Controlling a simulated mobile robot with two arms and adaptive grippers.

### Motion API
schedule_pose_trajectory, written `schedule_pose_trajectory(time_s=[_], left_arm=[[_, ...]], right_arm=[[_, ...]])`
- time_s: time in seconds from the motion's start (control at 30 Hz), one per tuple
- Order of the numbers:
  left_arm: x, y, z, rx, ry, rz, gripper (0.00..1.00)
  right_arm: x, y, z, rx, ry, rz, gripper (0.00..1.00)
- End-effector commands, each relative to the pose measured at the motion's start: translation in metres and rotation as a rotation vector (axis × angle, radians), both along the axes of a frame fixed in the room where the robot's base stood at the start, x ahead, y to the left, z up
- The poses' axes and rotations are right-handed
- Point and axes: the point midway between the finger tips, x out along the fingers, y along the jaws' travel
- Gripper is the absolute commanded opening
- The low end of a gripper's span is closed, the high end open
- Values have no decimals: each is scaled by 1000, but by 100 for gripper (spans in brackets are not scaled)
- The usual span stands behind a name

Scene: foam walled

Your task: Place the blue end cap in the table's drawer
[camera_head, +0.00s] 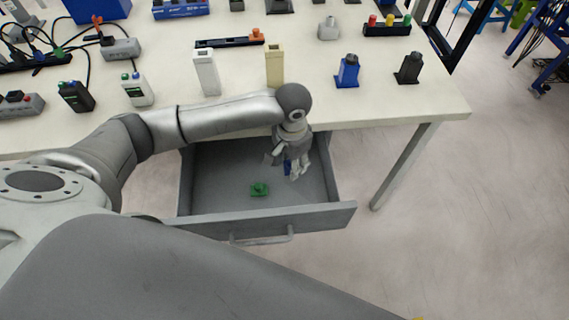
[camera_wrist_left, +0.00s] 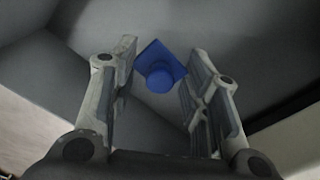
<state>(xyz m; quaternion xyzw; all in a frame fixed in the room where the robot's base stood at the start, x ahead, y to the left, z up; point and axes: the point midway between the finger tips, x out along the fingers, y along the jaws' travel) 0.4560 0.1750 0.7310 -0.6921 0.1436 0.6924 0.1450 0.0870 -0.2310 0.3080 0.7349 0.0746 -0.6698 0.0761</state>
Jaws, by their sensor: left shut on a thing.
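The blue end cap (camera_wrist_left: 161,69) shows between my left gripper's fingers in the left wrist view, near their tips. In the head view only a small blue part of it (camera_head: 287,167) shows, and the fingers hide the rest. My left gripper (camera_head: 283,169) is shut on the cap and points down at the right side of the open drawer. The grey drawer (camera_head: 265,217) is pulled out below the table's front edge. My right gripper is in neither view.
A small green part (camera_head: 259,190) lies on the drawer floor, left of my gripper. The table (camera_head: 420,109) holds several connectors and boxes, among them a blue piece (camera_head: 347,72) and a black piece (camera_head: 409,68). The drawer floor's left part is clear.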

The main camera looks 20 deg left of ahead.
Motion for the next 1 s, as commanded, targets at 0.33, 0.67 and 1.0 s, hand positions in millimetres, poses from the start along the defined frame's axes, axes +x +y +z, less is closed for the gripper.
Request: schedule_pose_trajectory(time_s=[0.33, 0.67, 1.0], left_arm=[[0, 0, -37, 0, 1, 1, 26], [0, 0, -55, -1, -2, 0, 26], [0, 0, -58, 0, -1, 0, 62]], right_arm=[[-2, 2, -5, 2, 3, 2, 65], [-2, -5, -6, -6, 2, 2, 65], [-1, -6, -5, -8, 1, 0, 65]])
